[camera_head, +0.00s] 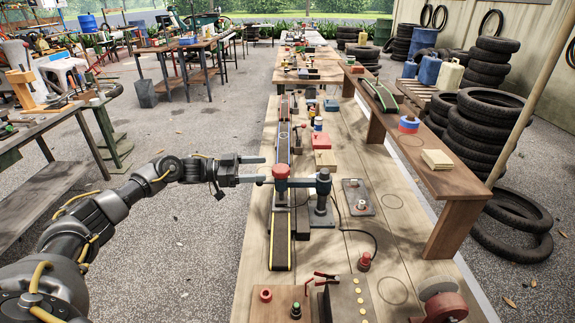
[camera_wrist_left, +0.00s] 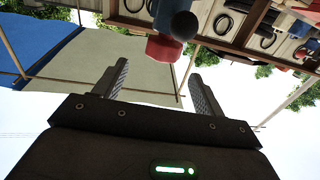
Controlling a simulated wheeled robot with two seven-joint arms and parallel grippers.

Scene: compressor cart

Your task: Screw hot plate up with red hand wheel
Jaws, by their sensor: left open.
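I cannot clearly pick out the hot plate under the wheel. My right gripper is not in view.
A black belt strip with yellow edges (camera_head: 280,240) runs along the bench below the wheel. A grey plate with a knob (camera_head: 358,198) and a red button (camera_head: 364,261) with a cable lie right of the column. A red box (camera_head: 325,160) stands behind it. Tyres (camera_head: 478,130) stack at right.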

